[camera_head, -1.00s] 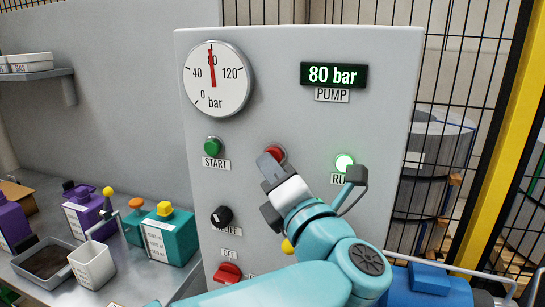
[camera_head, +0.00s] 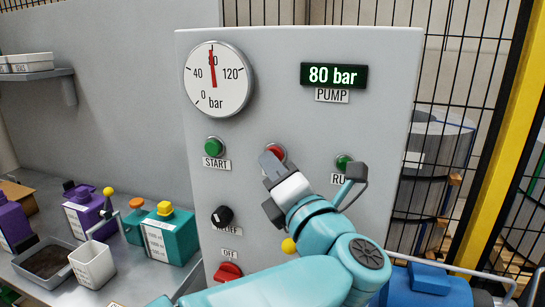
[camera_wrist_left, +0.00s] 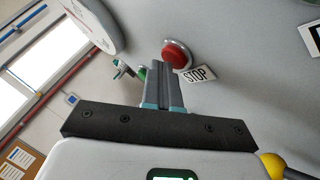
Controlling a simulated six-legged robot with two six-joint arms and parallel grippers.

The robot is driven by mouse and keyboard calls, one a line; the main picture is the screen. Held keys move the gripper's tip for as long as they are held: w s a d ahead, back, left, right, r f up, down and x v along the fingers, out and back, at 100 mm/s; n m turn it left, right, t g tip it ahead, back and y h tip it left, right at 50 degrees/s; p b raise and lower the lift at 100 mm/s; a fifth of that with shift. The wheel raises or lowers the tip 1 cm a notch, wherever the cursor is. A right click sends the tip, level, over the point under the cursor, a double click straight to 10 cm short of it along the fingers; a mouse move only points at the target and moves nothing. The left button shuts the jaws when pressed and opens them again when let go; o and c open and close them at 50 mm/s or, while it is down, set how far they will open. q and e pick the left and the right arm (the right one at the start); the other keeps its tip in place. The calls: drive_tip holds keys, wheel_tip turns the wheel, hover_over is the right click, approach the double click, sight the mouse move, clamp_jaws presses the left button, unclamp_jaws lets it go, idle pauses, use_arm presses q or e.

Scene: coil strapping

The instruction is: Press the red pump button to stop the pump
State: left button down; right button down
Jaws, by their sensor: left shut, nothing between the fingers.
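The red pump button (camera_head: 275,153) sits on the grey control panel (camera_head: 300,120), right of the green START button (camera_head: 213,147). My left gripper (camera_head: 268,160) is shut and empty, its fingertips at the red button and covering part of it. In the left wrist view the red button (camera_wrist_left: 176,54) shows just beyond the shut fingertips (camera_wrist_left: 168,68), with a STOP label (camera_wrist_left: 198,74) beside it. I cannot tell whether fingers and button touch. The RUN lamp (camera_head: 344,162) is dark green, unlit. The display (camera_head: 334,75) reads 80 bar. My right gripper is not in view.
The pressure gauge (camera_head: 217,78) points near 80. A black relief knob (camera_head: 222,216) and a red switch (camera_head: 228,272) are lower on the panel. A mesh fence is behind on the right.

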use_arm(q)
drive_tip(key=shift+s+a+b, duration=0.25)
drive_tip(key=shift+s+b, duration=0.6)
drive_tip(key=shift+b, duration=0.1)
drive_tip(key=shift+f, duration=0.1)
drive_tip(key=s+b, duration=0.1)
drive_tip(key=s+a+b, duration=0.1)
drive_tip(key=s, duration=0.1)
drive_tip(key=s+b, duration=0.1)
drive_tip(key=b, duration=0.1)
drive_tip(key=shift+s+a, duration=0.25)
drive_tip(key=shift+s, duration=0.1)
